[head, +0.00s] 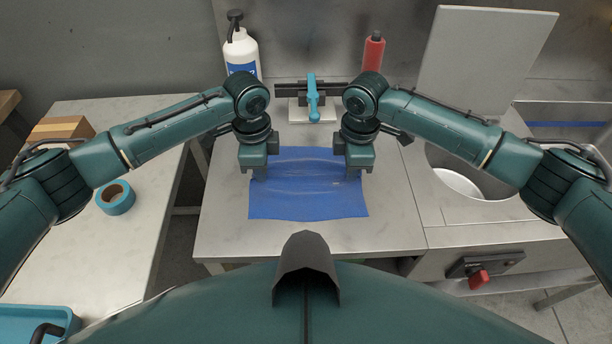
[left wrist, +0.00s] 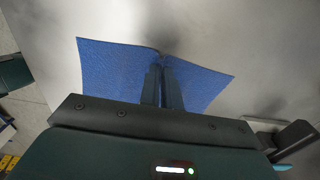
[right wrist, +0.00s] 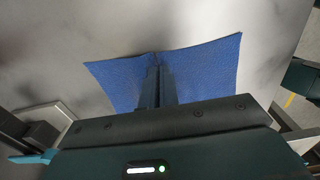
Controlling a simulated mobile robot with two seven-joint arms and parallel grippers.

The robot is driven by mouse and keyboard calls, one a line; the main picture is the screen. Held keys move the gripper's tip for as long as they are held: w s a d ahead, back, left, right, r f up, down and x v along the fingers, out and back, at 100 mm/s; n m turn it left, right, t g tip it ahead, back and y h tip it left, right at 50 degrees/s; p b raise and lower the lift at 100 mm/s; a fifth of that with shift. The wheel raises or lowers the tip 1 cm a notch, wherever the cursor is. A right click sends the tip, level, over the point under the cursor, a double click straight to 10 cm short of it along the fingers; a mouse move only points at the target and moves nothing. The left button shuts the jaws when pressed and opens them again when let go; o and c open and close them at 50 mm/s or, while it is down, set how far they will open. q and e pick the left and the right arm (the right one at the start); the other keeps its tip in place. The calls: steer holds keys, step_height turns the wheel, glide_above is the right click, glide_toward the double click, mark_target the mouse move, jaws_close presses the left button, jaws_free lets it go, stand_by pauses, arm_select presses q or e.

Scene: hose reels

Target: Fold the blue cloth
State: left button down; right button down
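The blue cloth (head: 308,200) lies spread on the metal table in front of me, with shallow wrinkles across its middle and upper part. My left gripper (head: 259,174) is at the cloth's left side and my right gripper (head: 354,172) at its right side. In the left wrist view the fingers (left wrist: 162,88) are close together with the blue cloth (left wrist: 110,65) pinched at its edge between them. The right wrist view shows the same: the fingers (right wrist: 158,88) are closed on an edge of the cloth (right wrist: 205,70). The fingertips are partly hidden in the head view.
A white pump bottle (head: 241,52), a blue-handled tool (head: 313,98) and a red bottle (head: 373,52) stand behind the cloth. A round basin (head: 460,183) is at right. Blue tape (head: 116,198) lies on the left table. The table's front strip is clear.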

stand_by(0.5)
